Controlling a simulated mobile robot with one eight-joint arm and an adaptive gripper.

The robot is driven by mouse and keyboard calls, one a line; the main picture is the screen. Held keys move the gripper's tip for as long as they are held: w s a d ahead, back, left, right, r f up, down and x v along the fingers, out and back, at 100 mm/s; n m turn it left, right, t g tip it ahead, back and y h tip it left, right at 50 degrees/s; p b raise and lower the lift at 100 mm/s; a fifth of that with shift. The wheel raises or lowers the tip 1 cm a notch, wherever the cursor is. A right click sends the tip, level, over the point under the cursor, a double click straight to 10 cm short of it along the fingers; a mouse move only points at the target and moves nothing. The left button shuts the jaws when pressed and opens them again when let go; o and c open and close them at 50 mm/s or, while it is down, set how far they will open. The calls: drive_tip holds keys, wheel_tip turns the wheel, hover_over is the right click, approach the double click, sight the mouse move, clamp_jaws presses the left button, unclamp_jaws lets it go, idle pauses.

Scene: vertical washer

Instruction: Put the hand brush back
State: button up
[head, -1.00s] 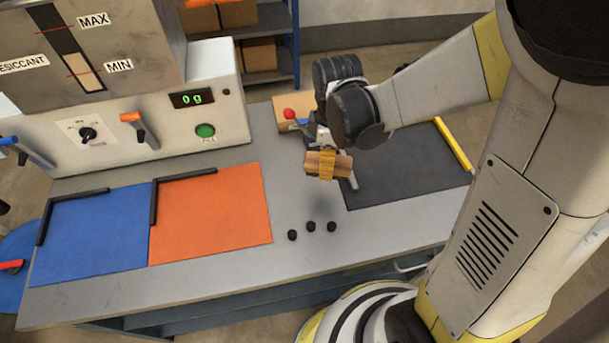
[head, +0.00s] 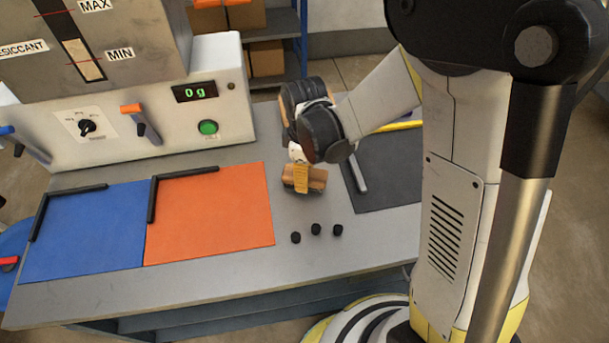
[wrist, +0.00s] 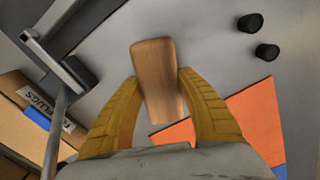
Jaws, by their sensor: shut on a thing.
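The hand brush (head: 317,178) has a wooden body, and dark bristles show a little below it in the head view. My gripper (head: 301,179) is shut on it, with a yellow finger across its side. The brush is over the grey bench, between the orange mat and the dark mat; I cannot tell whether it touches the bench. In the wrist view the wooden body (wrist: 154,65) lies between the two yellow fingers of my gripper (wrist: 158,82). The bristles are hidden there.
The orange mat (head: 215,220) and blue mat (head: 85,235) lie to the left. Several black knobs (head: 316,229) stand in front of the brush. A grey-handled tool (head: 358,174) lies by the dark mat (head: 390,180). A box labelled PLUGS (wrist: 30,125) shows in the wrist view.

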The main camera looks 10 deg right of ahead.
drive_tip(key=shift+f, duration=0.2)
drive_tip(key=o, duration=1.1)
drive_tip(key=shift+c, duration=0.2)
drive_tip(key=shift+r, duration=0.1)
wheel_tip(320, 180, up, 12)
drive_tip(key=f+p, duration=0.1)
drive_tip(key=p, duration=0.3)
drive_tip(key=s+d+r+m+t, duration=0.7)
drive_tip(key=s+d+r+m, duration=0.2)
drive_tip(key=s+r+m, duration=0.2)
drive_tip(key=shift+d+r+m+p, duration=0.3)
drive_tip(key=shift+r+m, duration=0.6)
drive_tip(key=shift+m, duration=0.4)
